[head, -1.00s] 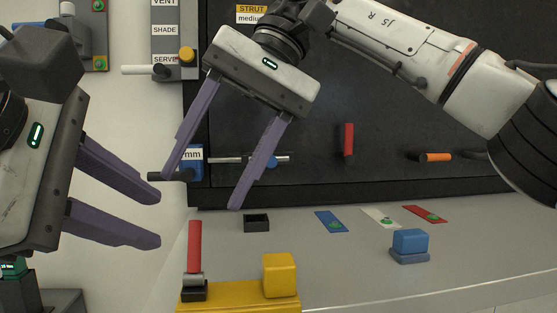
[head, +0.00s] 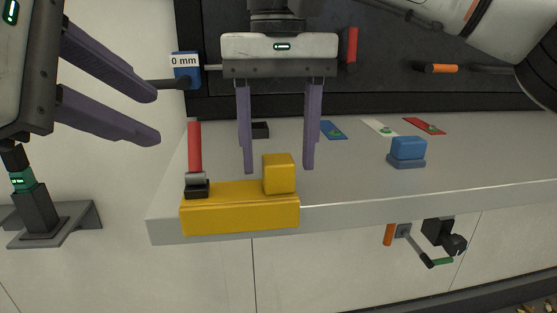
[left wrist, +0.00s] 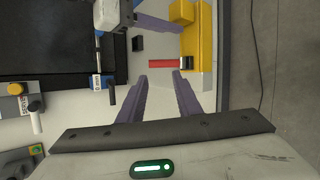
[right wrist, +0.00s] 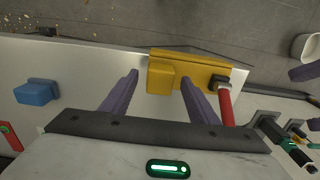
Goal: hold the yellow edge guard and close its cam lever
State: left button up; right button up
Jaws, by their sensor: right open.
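The yellow edge guard (head: 240,215) sits on the bench's front edge near its left corner, with a raised yellow block (head: 279,174) at its right end. Its red cam lever (head: 194,147) stands upright on a black base at the left end. My right gripper (head: 278,168) is open, pointing down at the block; in the right wrist view the block (right wrist: 160,77) shows between its fingertips, with gaps on both sides. My left gripper (head: 156,117) is open and empty, left of the lever; in the left wrist view the lever (left wrist: 167,63) lies just beyond its fingertips.
A blue block on a base (head: 407,152) stands on the bench (head: 350,180) to the right. A small black box (head: 260,130) and blue, white and red tags (head: 424,126) lie farther back. A dark panel (head: 400,90) with rods and handles rises behind. Bench between is clear.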

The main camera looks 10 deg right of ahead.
jog(key=shift+f, duration=1.1)
jog(key=c, duration=1.3)
pick_arm(q)
grip_shut()
pick_arm(e)
grip_shut()
pick_arm(q)
jog(key=w+a+f+m+h, duration=0.3)
jog(key=w+a+f+h, duration=0.1)
jog(key=w+a, duration=0.1)
jog(key=shift+w+a+f+g, duration=0.3)
jog(key=shift+w+a+g, duration=0.1)
jog(key=shift+a, duration=0.4)
